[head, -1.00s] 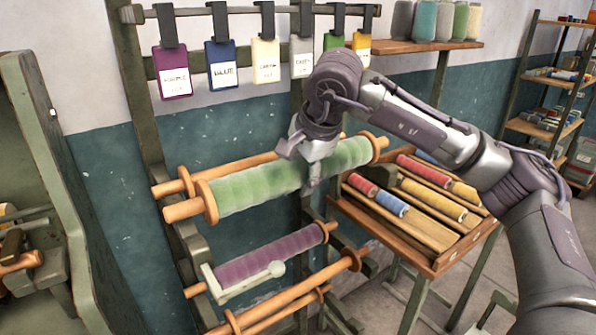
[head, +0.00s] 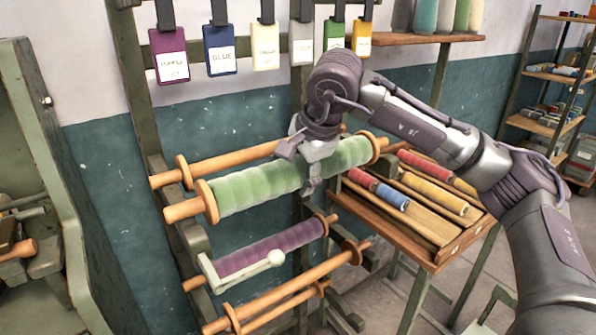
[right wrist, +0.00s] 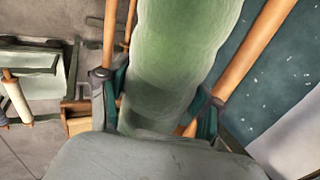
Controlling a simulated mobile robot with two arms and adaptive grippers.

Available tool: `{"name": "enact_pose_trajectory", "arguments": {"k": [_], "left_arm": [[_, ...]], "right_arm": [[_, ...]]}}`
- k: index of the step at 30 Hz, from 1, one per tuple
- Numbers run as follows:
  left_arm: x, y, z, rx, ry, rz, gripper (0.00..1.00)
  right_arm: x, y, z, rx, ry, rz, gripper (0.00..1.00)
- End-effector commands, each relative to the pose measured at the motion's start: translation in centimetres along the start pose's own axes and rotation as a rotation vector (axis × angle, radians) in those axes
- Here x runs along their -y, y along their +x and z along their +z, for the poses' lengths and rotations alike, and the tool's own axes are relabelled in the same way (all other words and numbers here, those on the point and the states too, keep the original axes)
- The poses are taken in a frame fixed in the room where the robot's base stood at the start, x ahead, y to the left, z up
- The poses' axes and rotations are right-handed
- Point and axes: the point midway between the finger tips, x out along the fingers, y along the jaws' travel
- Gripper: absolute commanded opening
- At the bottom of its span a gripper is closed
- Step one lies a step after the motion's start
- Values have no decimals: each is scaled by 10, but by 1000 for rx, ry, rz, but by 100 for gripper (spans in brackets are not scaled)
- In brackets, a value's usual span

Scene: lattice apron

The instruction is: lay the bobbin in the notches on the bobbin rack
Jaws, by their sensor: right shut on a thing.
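The green bobbin (head: 260,188) is a thick roll of green thread on a wooden rod with round wooden flanges. My right gripper (head: 311,178) is shut around the middle of its roll. The right wrist view shows the green roll (right wrist: 180,50) between the two fingers (right wrist: 160,98). The bobbin lies across the front of the grey-green bobbin rack (head: 128,90), its left end nearer and lower in the picture. A rack arm (head: 192,238) is just below its left end; I cannot tell whether they touch. The notches are hidden or too small to make out. My left gripper is not in view.
A wooden rod (head: 235,158) lies behind the bobbin. Below are a purple bobbin (head: 270,247) with a pale crank-like bar and bare rods (head: 290,292). Colored tags (head: 222,50) hang above. A wooden stand with spools (head: 440,235) is close on the right.

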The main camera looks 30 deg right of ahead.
Motion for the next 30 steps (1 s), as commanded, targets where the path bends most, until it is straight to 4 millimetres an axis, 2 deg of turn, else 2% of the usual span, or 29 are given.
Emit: {"name": "enact_pose_trajectory", "arguments": {"k": [18,30], "left_arm": [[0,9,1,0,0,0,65],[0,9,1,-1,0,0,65]], "right_arm": [[-4,8,0,0,0,-2,0],[-3,7,0,0,0,-3,0]]}}
